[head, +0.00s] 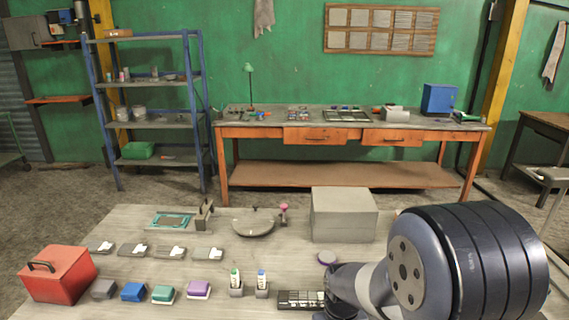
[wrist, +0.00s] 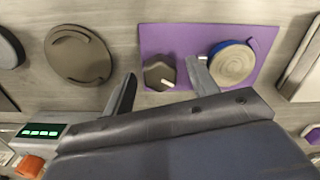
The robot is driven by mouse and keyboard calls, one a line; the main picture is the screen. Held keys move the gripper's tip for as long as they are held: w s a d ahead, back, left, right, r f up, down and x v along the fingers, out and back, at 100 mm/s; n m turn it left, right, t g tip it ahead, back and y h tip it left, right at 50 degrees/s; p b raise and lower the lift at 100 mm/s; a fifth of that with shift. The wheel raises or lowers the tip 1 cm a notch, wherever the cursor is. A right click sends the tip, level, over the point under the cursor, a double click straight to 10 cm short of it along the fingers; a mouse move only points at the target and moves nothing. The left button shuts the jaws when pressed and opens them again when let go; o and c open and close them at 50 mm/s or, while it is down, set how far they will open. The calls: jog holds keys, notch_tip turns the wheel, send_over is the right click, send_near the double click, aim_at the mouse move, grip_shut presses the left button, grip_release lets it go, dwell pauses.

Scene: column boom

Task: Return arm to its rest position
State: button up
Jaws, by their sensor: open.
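My arm (head: 440,265) fills the lower right of the head view, bent low over the grey table (head: 120,225). My gripper is hidden there. In the wrist view my gripper (wrist: 164,72) is open, its two fingers apart. A dark faceted piece with a white stick (wrist: 158,72) shows between the fingertips, on a purple mat (wrist: 180,35). Whether a finger touches it, I cannot tell. A round tan disc with a blue rim (wrist: 232,64) lies beside the right finger, on the same mat.
A red box (head: 58,275), coloured blocks, two small bottles, a round grey plate (head: 253,222) and a large grey box (head: 343,215) stand on the table. In the wrist view a round brown disc (wrist: 78,55) and a green-lit device (wrist: 42,131) lie left.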

jog(key=shift+r, duration=0.1)
notch_tip(320, 180, up, 11)
notch_tip(320, 180, down, 11)
jog(key=shift+r, duration=0.1)
jog(key=shift+f, duration=0.25)
jog(key=n+p, duration=0.1)
jog(key=n, duration=0.4)
jog(key=shift+r+n, duration=0.1)
jog(key=shift+n, duration=0.2)
jog(key=n+p, duration=0.1)
jog(key=n, duration=0.4)
jog(key=shift+n+p, duration=0.3)
jog(key=shift+p, duration=0.1)
jog(key=n+p, duration=0.2)
jog(key=n, duration=0.4)
jog(key=n+p, duration=0.3)
jog(key=n, duration=0.2)
jog(key=shift+n, duration=0.4)
